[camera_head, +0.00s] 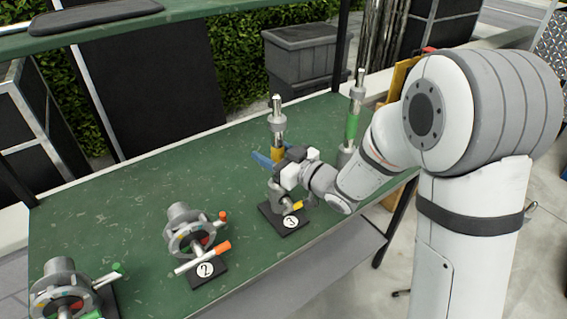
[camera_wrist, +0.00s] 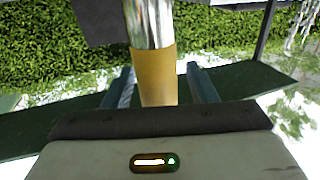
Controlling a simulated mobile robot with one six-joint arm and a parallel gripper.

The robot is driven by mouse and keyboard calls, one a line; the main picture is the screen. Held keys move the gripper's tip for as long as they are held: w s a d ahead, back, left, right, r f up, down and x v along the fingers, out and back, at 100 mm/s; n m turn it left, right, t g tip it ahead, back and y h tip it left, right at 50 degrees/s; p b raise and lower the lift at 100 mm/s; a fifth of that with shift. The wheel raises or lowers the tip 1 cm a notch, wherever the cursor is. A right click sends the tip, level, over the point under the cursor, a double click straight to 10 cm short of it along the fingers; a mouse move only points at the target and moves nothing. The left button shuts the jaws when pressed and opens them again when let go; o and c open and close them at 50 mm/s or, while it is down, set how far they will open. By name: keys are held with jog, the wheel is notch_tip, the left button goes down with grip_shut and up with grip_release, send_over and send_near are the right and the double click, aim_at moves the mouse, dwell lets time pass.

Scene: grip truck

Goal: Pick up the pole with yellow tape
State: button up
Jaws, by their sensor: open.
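The pole with yellow tape (camera_head: 278,153) stands upright on the green table, behind the black base marked 3. Its top is bare metal with a grey collar, and the yellow band is below that. My gripper (camera_head: 268,161) is at the height of the yellow tape, with its blue fingers reaching toward the pole. In the wrist view the yellow tape (camera_wrist: 157,75) is between the two blue fingers of my gripper (camera_wrist: 160,88), with a visible gap on each side. The gripper is open. The lower part of the pole is hidden by my gripper in the head view.
A pole with green tape (camera_head: 352,122) stands to the right, close to my arm. A clamp device on the base marked 3 (camera_head: 290,222) is just below my gripper. Another device marked 2 (camera_head: 187,235) and a third (camera_head: 62,290) are to the left.

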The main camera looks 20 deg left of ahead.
grip_shut()
dwell(0.5)
